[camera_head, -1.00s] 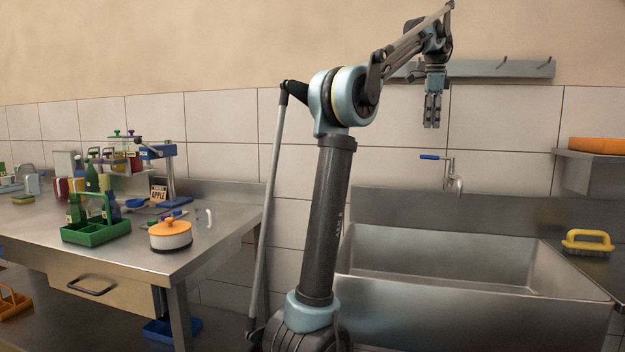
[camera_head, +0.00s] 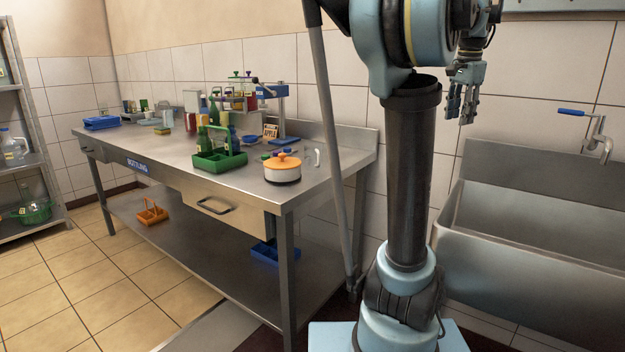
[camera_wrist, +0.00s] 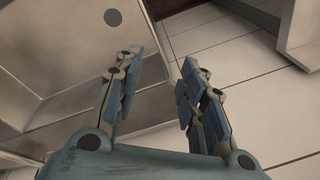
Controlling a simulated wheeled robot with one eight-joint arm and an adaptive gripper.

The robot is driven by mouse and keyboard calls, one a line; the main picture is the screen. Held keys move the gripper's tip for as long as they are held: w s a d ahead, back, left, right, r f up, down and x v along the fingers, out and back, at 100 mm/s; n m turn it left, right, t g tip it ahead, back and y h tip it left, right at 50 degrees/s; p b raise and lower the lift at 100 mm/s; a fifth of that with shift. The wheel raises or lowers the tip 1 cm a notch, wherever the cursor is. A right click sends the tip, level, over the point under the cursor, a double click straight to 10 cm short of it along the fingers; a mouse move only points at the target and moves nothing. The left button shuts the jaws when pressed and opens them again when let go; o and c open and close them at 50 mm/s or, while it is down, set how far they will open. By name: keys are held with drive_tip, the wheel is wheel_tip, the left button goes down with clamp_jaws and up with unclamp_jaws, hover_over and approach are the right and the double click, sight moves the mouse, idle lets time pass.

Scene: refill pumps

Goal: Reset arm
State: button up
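My gripper (camera_head: 462,105) hangs fingers down at the upper right of the head view, in front of the tiled wall and left of the sink's tap. In the wrist view my gripper (camera_wrist: 155,95) shows its two fingers apart, with nothing between them but the view down past the sink to the floor. My arm stands upright on its column at the right of the head view, bent at the top.
A steel sink (camera_head: 540,245) with a blue-handled tap (camera_head: 590,125) is at the right. A steel bench (camera_head: 160,165) at the left holds a green caddy (camera_head: 222,163), an orange-lidded pot (camera_head: 283,168) and bottles. A shelf rack (camera_head: 30,165) stands far left. Tiled floor (camera_head: 120,300) is open.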

drive_tip(key=s+a+f+n, duration=0.4)
drive_tip(key=a+f, duration=0.4)
drive_tip(key=f, duration=0.1)
drive_tip(key=s+a+f+n, duration=0.4)
drive_tip(key=a+f, duration=0.4)
drive_tip(key=a, duration=0.1)
drive_tip(key=s+a+f+n, duration=0.3)
drive_tip(key=s+f, duration=0.3)
drive_tip(key=f, duration=0.3)
drive_tip(key=s+a+f+n, duration=0.3)
drive_tip(key=s+a+f, duration=0.1)
drive_tip(key=f, duration=0.5)
drive_tip(key=shift+s+a+f+y, duration=0.3)
drive_tip(key=shift+s+f+y, duration=0.1)
drive_tip(key=shift+s, duration=0.45)
